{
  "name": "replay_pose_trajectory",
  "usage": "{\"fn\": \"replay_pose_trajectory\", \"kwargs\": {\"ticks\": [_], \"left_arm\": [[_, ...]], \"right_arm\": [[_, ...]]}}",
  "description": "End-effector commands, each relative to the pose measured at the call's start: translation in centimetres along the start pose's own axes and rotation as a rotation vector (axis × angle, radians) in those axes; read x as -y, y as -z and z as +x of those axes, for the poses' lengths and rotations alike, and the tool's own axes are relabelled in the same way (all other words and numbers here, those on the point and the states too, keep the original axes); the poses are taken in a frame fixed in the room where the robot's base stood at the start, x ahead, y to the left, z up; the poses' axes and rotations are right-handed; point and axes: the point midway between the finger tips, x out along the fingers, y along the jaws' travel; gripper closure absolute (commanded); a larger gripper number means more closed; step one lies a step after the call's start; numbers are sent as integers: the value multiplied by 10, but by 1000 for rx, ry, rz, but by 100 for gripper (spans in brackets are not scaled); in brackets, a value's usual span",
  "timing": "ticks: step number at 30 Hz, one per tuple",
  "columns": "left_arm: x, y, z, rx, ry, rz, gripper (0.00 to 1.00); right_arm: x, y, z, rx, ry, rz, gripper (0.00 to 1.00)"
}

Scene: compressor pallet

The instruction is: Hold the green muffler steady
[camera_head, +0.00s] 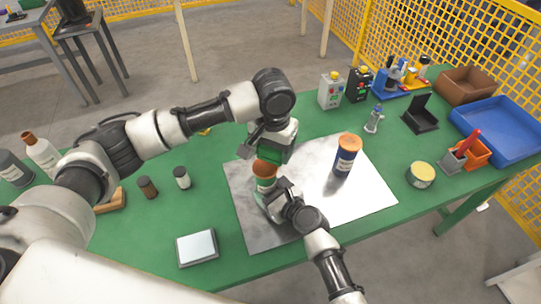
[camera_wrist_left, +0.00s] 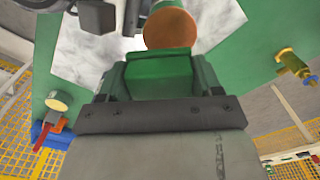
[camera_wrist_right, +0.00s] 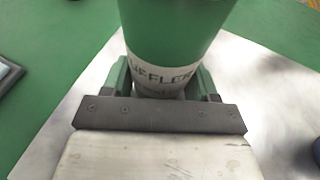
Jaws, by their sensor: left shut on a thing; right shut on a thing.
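The green muffler (camera_head: 264,184) stands upright on the grey metal plate in the head view, below an orange round top. My right gripper (camera_head: 272,192) is shut around its lower body. In the right wrist view the muffler (camera_wrist_right: 172,35) sits between the fingers, its white label partly readable. My left gripper (camera_head: 270,150) is directly above, shut on a green block-like piece (camera_wrist_left: 160,66). The orange round top (camera_wrist_left: 171,28) shows just beyond that piece in the left wrist view. Whether the piece touches the orange top is unclear.
The metal plate (camera_head: 375,185) lies on the green table. A blue can with an orange top (camera_head: 346,155) stands on it, to the right. A tin (camera_head: 421,174), orange bin (camera_head: 474,152) and blue tray (camera_head: 500,130) are farther right. A pale-topped square (camera_head: 197,247) lies at front left.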

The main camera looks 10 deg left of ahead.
Motion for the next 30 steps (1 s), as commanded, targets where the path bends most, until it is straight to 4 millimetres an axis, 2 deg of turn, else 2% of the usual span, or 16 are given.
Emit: {"fn": "replay_pose_trajectory", "kwargs": {"ticks": [15, 30], "left_arm": [[0, 0, -46, -4, -1, -1, 57], [0, 0, -49, -2, -1, 0, 57]], "right_arm": [[0, 0, 0, 0, 0, 0, 54], [0, 0, 0, 0, 0, 1, 54]]}}
